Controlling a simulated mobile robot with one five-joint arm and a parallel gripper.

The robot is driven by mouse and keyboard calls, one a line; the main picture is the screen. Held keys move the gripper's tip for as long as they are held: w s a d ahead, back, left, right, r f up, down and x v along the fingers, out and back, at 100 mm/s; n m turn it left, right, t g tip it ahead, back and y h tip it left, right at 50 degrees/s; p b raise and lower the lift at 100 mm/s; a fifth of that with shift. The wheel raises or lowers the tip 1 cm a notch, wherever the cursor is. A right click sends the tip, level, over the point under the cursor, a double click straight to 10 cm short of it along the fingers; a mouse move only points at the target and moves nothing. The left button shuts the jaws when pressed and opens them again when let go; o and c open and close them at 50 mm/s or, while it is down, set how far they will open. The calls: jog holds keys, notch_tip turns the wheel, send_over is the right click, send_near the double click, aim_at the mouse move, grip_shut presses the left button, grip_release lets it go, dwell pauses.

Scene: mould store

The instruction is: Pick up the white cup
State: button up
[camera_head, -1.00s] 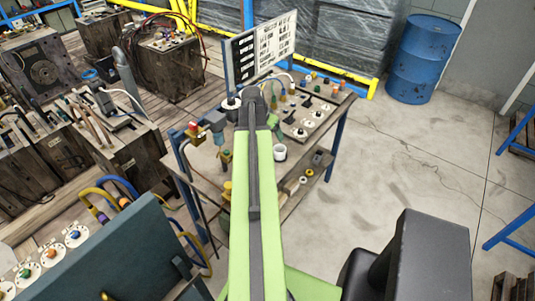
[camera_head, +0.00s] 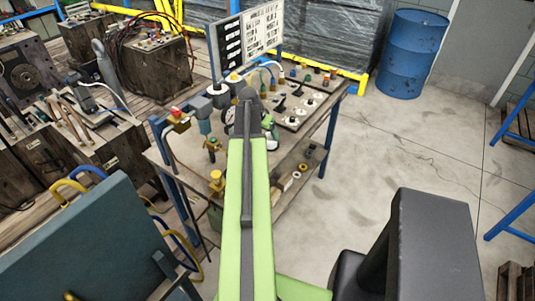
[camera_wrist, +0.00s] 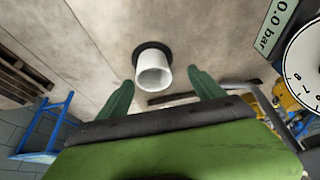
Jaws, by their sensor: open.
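The white cup (camera_wrist: 154,74) shows in the wrist view, between and slightly beyond the green fingertips of my gripper (camera_wrist: 162,77). A dark round shape (camera_wrist: 148,50) lies behind the cup; I cannot tell whether it is a base or a shadow. My gripper is open, with one finger to each side of the cup, and no grip on it shows.
A dial gauge (camera_wrist: 305,65) is close at the right in the wrist view. A blue drum (camera_head: 408,52) stands behind.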

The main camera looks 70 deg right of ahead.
aim_at(270, 138)
jog(key=b+x, duration=0.5)
jog(key=shift+s+a+f, duration=0.15)
jog(key=shift+s+a, duration=0.05)
jog(key=shift+s, duration=0.15)
jog(key=shift+c, duration=0.3)
jog(key=c, duration=1.4)
jog(key=shift+o, duration=0.2)
jog(key=shift+r, duration=0.25)
